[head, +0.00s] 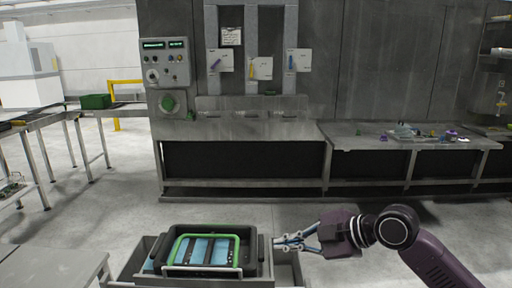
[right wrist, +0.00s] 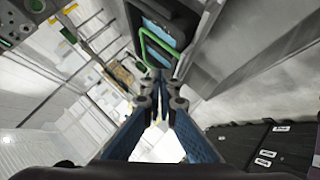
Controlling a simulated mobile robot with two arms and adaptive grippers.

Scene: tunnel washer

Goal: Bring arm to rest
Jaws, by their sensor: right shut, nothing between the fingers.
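My right gripper (head: 291,243) is shut and empty, just right of a dark tray (head: 258,268) at the bottom of the head view. In the right wrist view its fingertips (right wrist: 159,82) meet with nothing between them. The arm comes in from the lower right and is held out low over the floor side of the tray. My left gripper is not in view.
The tray holds a green-framed rack (head: 238,238) with blue and dark contents. A grey workbench (head: 350,135) with small items stands ahead on the right. A control panel (head: 165,63) is on the wall. A green bin (head: 96,101) sits at left. Open floor lies between.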

